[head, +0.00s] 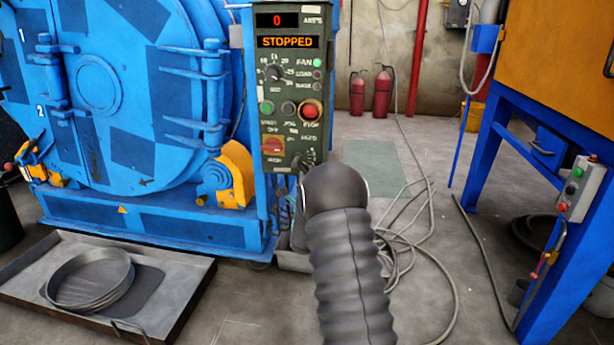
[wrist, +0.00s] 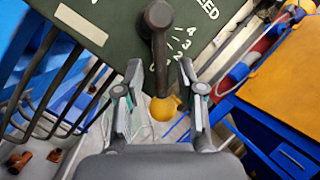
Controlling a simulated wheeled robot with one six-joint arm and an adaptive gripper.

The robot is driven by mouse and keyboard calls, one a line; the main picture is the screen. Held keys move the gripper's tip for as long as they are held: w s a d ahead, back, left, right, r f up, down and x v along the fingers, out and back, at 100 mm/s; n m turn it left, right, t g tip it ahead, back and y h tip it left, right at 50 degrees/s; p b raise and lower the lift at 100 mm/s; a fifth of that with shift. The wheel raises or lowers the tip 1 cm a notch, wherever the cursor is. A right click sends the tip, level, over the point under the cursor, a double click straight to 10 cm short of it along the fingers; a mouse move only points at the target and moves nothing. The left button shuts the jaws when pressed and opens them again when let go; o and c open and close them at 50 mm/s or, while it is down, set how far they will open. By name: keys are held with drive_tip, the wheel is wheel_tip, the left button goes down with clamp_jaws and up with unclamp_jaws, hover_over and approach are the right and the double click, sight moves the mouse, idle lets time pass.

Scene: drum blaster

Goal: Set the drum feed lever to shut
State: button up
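The dark green control panel (head: 284,90) stands beside the blue drum machine, its displays reading 0 and STOPPED. The feed lever's scale shows at its lower right in the head view, partly behind my arm. In the wrist view the dark feed lever (wrist: 159,45) runs down from its round hub, beside white scale marks numbered 1 to 4. A mark for shut is not readable. My gripper (wrist: 160,72) is open, one finger each side of the lever's lower end, with visible gaps. A yellow rounded thing shows below that end; I cannot tell whether it belongs to the lever.
The blue drum door (head: 100,85) is closed at left. A metal tray (head: 190,285) with round pans lies on the floor before it. Loose cables (head: 410,235) lie right of my arm. A blue-framed orange cabinet (head: 565,60) stands at right. Two red extinguishers (head: 382,92) stand behind.

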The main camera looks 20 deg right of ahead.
drive_tip(key=v, duration=1.1)
drive_tip(key=shift+s, duration=0.1)
